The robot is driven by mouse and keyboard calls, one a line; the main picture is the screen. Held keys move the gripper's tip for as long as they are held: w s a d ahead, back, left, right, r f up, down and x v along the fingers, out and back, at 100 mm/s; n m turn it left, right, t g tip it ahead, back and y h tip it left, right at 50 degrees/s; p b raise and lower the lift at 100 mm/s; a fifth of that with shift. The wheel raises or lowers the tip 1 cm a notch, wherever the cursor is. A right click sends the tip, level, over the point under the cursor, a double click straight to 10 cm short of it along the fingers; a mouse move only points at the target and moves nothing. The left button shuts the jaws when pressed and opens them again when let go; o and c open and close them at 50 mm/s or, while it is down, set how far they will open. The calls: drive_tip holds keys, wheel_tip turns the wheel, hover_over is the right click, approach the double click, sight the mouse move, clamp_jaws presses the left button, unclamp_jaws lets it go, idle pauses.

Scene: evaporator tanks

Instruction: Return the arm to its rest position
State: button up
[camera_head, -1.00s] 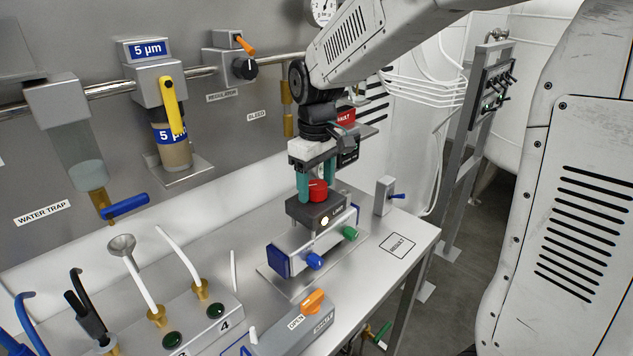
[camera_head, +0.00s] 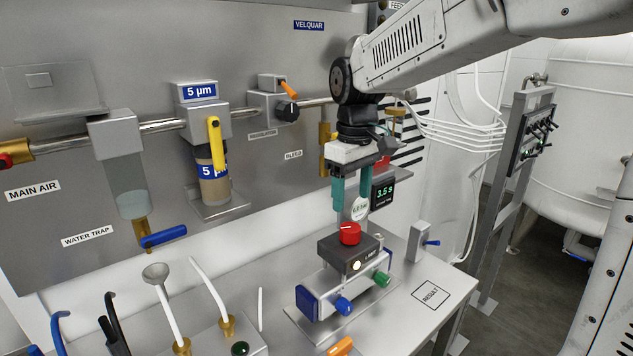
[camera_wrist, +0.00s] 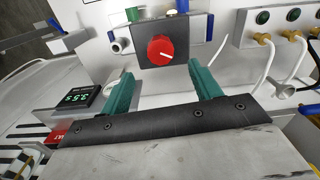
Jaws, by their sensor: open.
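My gripper (camera_head: 352,190) has teal fingers that are apart with nothing between them. It hangs above the red knob (camera_head: 350,233) on the dark box, with a clear gap between fingertips and knob. In the wrist view my gripper (camera_wrist: 160,90) shows its two fingers spread, and the red knob (camera_wrist: 166,50) with its white pointer line lies beyond them, not touched. My arm (camera_head: 440,50) reaches in from the upper right. The dark box (camera_head: 347,254) sits on a silver block with blue ends and shows a lit round lamp.
A display reading 3.5 s (camera_head: 383,192) stands close behind the fingers. A filter with a yellow lever (camera_head: 215,145) and a pipe are on the wall at left. Curved tubes and a funnel (camera_head: 156,273) stand at front left.

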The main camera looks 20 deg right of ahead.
drive_tip(key=shift+s+f+m, duration=0.1)
drive_tip(key=shift+f+m, duration=0.05)
drive_tip(key=shift+m, duration=0.15)
drive_tip(key=shift+s+d+f+m+g, duration=0.1)
drive_tip(key=shift+s+f+m+g, duration=0.05)
drive_tip(key=shift+s+f, duration=0.35)
drive_tip(key=shift+s+f+m+g, duration=0.15)
drive_tip(key=shift+s+f, duration=0.1)
drive_tip(key=shift+s, duration=0.35)
drive_tip(key=s+d+m+t, duration=0.1)
drive_tip(key=s+m, duration=0.1)
drive_tip(key=s, duration=1)
drive_tip(key=s+d+f+m+t, duration=0.1)
drive_tip(key=s+m, duration=0.1)
drive_tip(key=s, duration=0.9)
drive_tip(key=shift+s+d+f, duration=0.25)
drive_tip(key=shift+s+d, duration=0.1)
